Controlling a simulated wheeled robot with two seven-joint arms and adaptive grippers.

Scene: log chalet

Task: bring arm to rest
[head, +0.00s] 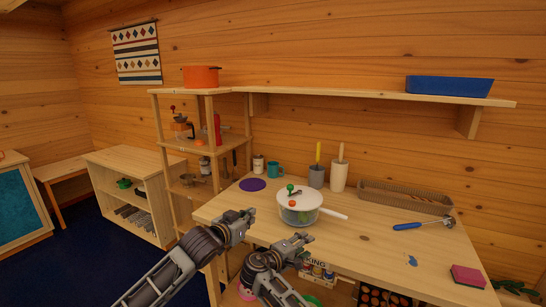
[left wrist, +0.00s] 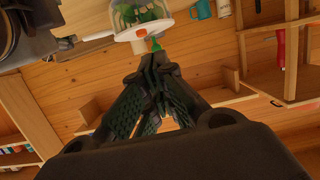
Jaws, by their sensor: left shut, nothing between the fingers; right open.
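My left gripper (head: 244,219) is in the head view near the table's front left corner, to the left of the white pot and apart from it. Its fingers also show in the left wrist view (left wrist: 157,62), shut together with nothing between them. My right gripper (head: 304,241) is in the head view, just in front of the pot by the table's front edge. It is open and appears empty. Both arms come up from the bottom of the head view.
A purple disc (head: 252,184), teal mug (head: 276,170), wicker tray (head: 375,197), blue-handled tool (head: 410,226) and pink sponge (head: 468,276) are also there. A shelf unit (head: 213,285) stands left of it.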

